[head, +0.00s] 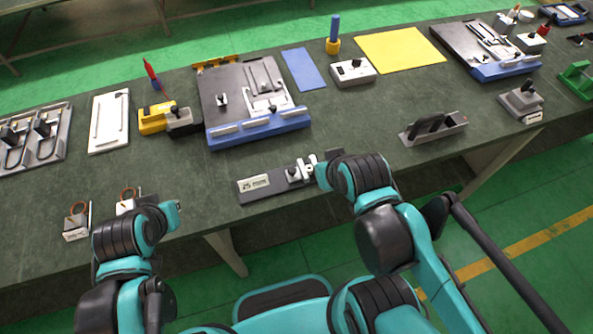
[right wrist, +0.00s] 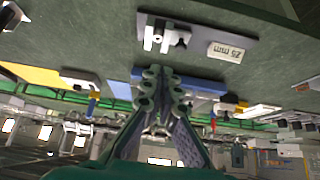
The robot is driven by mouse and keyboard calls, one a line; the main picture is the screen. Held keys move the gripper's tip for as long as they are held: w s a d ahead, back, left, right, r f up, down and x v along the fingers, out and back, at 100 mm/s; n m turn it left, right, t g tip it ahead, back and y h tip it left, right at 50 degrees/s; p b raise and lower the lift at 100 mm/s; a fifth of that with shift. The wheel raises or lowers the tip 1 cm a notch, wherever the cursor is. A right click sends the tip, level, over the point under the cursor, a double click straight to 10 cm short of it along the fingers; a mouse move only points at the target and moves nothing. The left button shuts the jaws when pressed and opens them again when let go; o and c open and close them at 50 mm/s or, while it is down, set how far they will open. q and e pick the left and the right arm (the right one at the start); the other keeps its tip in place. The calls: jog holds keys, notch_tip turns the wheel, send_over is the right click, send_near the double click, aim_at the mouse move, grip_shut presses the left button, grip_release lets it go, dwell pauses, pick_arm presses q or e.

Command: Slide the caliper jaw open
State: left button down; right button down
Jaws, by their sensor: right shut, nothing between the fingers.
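The caliper is a dark flat plate (head: 272,184) near the table's front edge, with a white 25 mm label (head: 254,183) at its left end. Its pale metal jaw (head: 298,172) stands towards the right end. In the right wrist view the jaw (right wrist: 165,37) and the label (right wrist: 226,52) show inverted. My right gripper (right wrist: 160,84) is shut and empty, pointing towards the plate with a visible gap to the jaw. In the head view my right wrist covers the plate's right end. My left gripper (head: 168,208) is at the front left, away from the caliper; its fingers are not clear.
A blue-edged fixture (head: 258,133) stands behind the caliper. A grey holder with black parts (head: 434,129) is to its right. Small blocks with copper rings (head: 76,222) are near my left arm. Bare dark table lies between these.

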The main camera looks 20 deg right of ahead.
jog(key=c, duration=1.7)
grip_release()
jog(key=o, duration=0.3)
jog(key=shift+w+a+r+m, duration=0.15)
jog(key=shift+w+m, duration=0.1)
jog(key=shift+m, duration=0.15)
jog(key=m+g+p, duration=0.1)
jog(key=m+g, duration=0.6)
jog(key=m, duration=0.8)
send_near(292, 169)
jog(key=shift+s, duration=0.15)
jog(key=shift+f+m, duration=0.4)
jog(key=shift+m, duration=0.3)
jog(key=shift+f, duration=0.6)
notch_tip(292, 169, down, 7)
jog(key=b, duration=0.2)
jog(key=shift+r+b, duration=0.1)
jog(key=shift+b, duration=0.2)
